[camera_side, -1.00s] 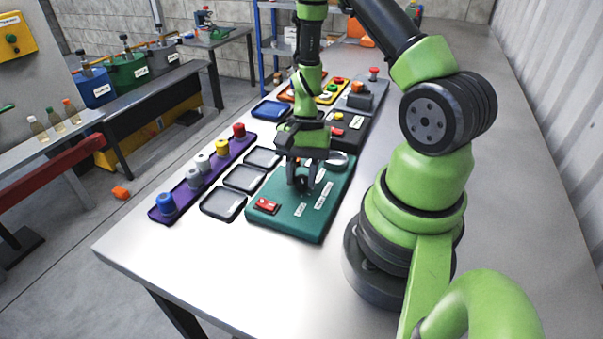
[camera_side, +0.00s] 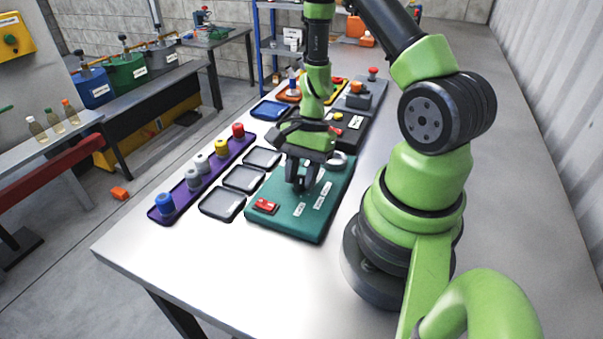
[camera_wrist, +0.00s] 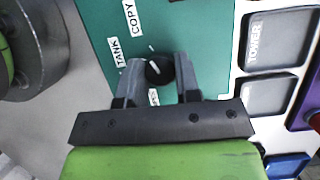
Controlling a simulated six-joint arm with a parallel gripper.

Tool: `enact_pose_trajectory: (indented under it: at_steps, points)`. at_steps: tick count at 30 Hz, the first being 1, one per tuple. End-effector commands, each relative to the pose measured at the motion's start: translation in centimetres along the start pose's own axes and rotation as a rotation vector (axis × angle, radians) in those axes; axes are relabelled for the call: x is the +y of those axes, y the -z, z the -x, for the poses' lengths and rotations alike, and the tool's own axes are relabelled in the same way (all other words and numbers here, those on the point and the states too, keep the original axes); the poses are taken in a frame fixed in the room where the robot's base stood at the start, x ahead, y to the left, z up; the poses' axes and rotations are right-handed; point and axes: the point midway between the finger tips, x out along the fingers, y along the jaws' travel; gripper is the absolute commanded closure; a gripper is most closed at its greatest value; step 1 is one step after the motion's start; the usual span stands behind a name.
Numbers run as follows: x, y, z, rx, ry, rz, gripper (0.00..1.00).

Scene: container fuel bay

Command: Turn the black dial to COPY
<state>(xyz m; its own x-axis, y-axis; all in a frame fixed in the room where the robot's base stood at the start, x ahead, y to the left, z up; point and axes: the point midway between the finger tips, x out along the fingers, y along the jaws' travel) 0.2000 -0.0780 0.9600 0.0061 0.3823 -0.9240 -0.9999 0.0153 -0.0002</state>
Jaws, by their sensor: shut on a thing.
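The black dial (camera_wrist: 158,69) with a white pointer line sits on the green panel (camera_wrist: 210,35) in the wrist view. The COPY label (camera_wrist: 130,18) and TANK label (camera_wrist: 116,52) are up and left of it; a third label (camera_wrist: 153,97) is partly hidden by my gripper. My gripper (camera_wrist: 160,72) has one finger on each side of the dial and is shut on it. In the side view my gripper (camera_side: 302,187) points down at the green panel (camera_side: 285,222), and its fingers hide most of the dial there.
A red switch (camera_side: 265,206) is at the panel's near left corner. Several black-rimmed trays (camera_side: 222,204) and a purple rack (camera_side: 180,203) of coloured knobs lie left of the panel. A black box (camera_side: 345,135) stands behind it. The table's right side is clear.

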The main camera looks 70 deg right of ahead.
Motion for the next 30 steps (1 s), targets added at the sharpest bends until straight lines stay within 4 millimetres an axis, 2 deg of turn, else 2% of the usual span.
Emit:
enact_pose_trajectory:
  at_steps: [1,4,13,17,22,30]
  points:
    - [0.0,0.0,0.1,0.0,0.002,-0.003,0.67]
    - [0.0,0.0,0.0,0.0,0.001,-0.002,0.44]
    - [0.0,0.0,0.1,0.0,0.001,0.0,0.44]
    - [-0.1,0.0,0.8,-0.001,0.005,0.001,0.44]
    - [-0.1,0.1,2.9,0.004,0.005,0.002,0.44]
    - [-0.1,0.1,7.6,0.004,0.006,-0.001,0.44]
